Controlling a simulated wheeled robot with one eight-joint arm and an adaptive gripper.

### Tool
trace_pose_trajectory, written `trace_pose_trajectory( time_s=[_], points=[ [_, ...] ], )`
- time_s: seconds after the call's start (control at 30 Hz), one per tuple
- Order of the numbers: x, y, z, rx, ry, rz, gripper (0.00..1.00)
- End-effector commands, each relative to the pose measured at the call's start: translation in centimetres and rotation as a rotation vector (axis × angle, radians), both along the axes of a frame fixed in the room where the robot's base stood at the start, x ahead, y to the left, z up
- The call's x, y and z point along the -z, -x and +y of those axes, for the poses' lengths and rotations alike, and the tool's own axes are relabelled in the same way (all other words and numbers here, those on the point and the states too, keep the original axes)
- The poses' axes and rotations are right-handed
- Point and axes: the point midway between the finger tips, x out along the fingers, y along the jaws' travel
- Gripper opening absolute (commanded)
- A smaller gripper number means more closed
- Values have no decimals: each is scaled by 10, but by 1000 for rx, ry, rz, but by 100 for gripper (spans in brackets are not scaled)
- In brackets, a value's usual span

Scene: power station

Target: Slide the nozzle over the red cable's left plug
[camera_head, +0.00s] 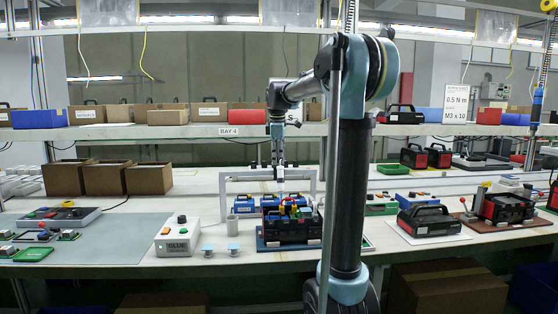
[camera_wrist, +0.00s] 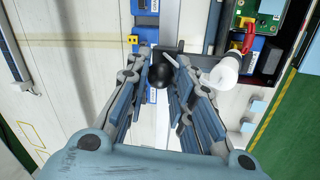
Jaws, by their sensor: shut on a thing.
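My gripper (camera_wrist: 162,82) points down, with its fingers closed around a black ball-shaped knob (camera_wrist: 160,72). In the head view my gripper (camera_head: 280,165) is above the work table, over the light frame. A pale, translucent cylinder that looks like the nozzle (camera_wrist: 225,75) is right of the fingers in the wrist view. A red cable (camera_wrist: 248,38) curves just above and right of it. Whether the cylinder surrounds the red cable's left plug is unclear, as it covers that spot. The black open unit (camera_head: 290,229) with coloured parts stands below my gripper.
A light-coloured upright frame (camera_head: 222,195) stands around the work spot. Blue blocks (camera_head: 244,203) sit behind the unit. A white control box (camera_head: 178,237) and two small blue-topped pieces (camera_head: 233,248) are left. A shelf with boxes (camera_head: 166,114) runs behind.

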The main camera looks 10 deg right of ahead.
Motion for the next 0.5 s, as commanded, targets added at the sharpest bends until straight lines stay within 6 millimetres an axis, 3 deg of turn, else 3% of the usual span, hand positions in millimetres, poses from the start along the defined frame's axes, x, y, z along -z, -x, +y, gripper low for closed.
trace_pose_trajectory(
  time_s=[0.27,0.3,0.37,0.5],
  points=[
    [-2,-3,1,-1,1,-7,0],
    [-2,-3,1,-1,1,-7,26],
    [-2,-3,1,-1,1,-7,40],
    [-1,-2,2,-2,0,-5,43]
  ],
)
